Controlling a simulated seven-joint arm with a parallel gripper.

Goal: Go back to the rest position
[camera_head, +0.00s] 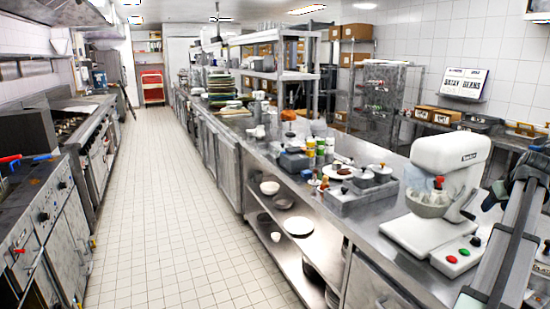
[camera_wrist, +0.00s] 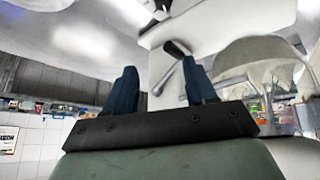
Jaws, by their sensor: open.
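My gripper (camera_wrist: 159,64) shows in the wrist view with its two blue fingers apart. Nothing is held between them. Beyond the fingers is a white body with a dark-tipped lever (camera_wrist: 174,66) and a clear rounded bowl (camera_wrist: 257,72), which look like parts of the stand mixer. In the head view the white stand mixer (camera_head: 452,160) stands on the steel counter at the right. My arm shows at the right edge beside the mixer. I cannot make out the fingers in that view, nor tell the distance from gripper to mixer.
The steel counter (camera_head: 375,242) carries a grey block (camera_head: 362,196) with small items, left of the mixer. Bottles and containers crowd farther back. Bowls (camera_head: 270,188) sit on the shelf below. The tiled aisle (camera_head: 160,210) is clear. A stove line (camera_head: 68,185) runs along the left.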

